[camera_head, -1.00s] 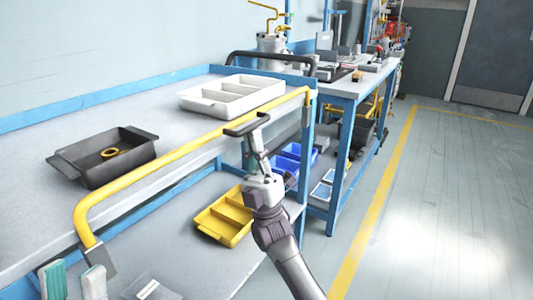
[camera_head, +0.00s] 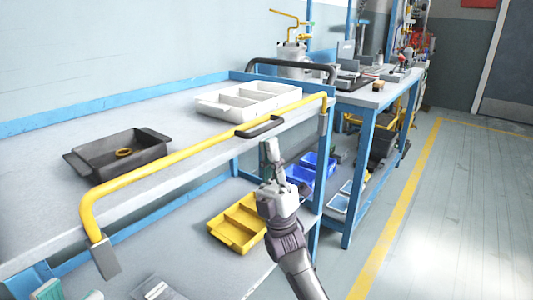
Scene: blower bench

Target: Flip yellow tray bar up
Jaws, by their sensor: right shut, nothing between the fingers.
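The yellow tray bar (camera_head: 165,163) runs along the front of the upper bench shelf, with bent ends and grey end plates. Its black handle (camera_head: 260,127) sits on the front side, right of the middle. My right gripper (camera_head: 270,150) is shut and empty, pointing up just below the handle. I cannot tell whether the fingertips touch the handle.
A black tray (camera_head: 95,163) with a yellow ring and a white divided tray (camera_head: 215,108) stand on the upper shelf behind the bar. A yellow bin (camera_head: 222,235) and blue bins (camera_head: 318,165) are lower down. The floor at right is clear.

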